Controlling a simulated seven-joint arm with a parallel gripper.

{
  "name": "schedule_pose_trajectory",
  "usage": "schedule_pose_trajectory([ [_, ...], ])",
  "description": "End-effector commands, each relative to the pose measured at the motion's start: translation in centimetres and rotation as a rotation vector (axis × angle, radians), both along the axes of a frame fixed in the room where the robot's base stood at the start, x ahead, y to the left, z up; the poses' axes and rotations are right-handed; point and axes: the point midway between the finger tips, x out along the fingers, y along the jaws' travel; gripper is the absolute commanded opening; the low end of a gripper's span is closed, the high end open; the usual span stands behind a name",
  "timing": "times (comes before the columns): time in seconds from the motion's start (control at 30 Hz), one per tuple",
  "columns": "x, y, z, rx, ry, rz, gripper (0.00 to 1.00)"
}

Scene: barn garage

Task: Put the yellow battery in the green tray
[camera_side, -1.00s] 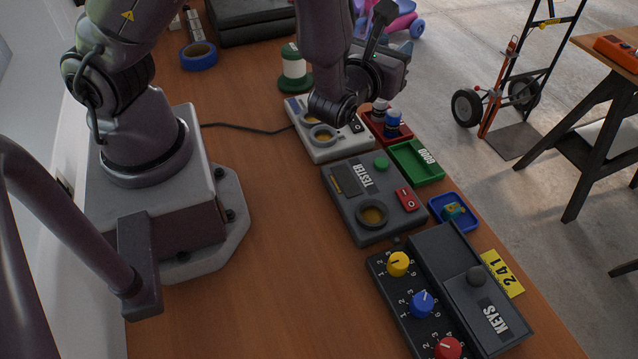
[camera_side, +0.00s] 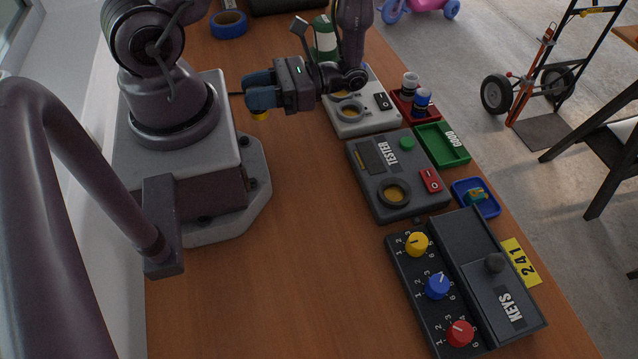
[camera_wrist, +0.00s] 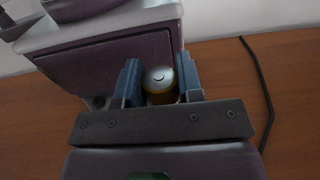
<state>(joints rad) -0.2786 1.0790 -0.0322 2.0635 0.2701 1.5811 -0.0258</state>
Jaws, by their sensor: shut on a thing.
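My gripper (camera_side: 259,94) is at the left of the work area, above the wooden table close to my base. It is shut on the yellow battery (camera_side: 260,116), whose yellow end shows below the fingers. In the wrist view the battery (camera_wrist: 159,85) sits between the two blue fingers, with a silvery end and a yellow body. The green tray (camera_side: 443,145), labelled GOOD, lies on the right side of the table and looks empty. My gripper is well to the left of the tray.
A red tray (camera_side: 405,109) with batteries sits behind the green one, and a blue tray (camera_side: 475,197) with a small object sits in front. The tester (camera_side: 397,176), a light charger box (camera_side: 362,118) and the keys box (camera_side: 466,283) stand nearby. The table's left middle is clear.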

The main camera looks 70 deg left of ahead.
Motion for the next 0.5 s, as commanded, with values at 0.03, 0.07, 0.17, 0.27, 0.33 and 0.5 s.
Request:
schedule_pose_trajectory([
  [0.03,-0.4,-1.4,-0.3,-0.001,0.002,0.133,0.02],
  [0.07,-0.5,-2.3,-0.4,0.001,0.002,0.210,0.02],
  [0.17,-0.7,-5.4,-0.4,0.003,0.004,0.456,0.02],
  [0.27,-0.5,-8.2,0.0,0.004,0.003,0.696,0.02],
  [0.33,0.0,-10.0,0.2,0.006,0.004,0.862,0.02],
  [0.5,2.5,-12.8,0.7,0.005,0.004,1.256,0.02],
])
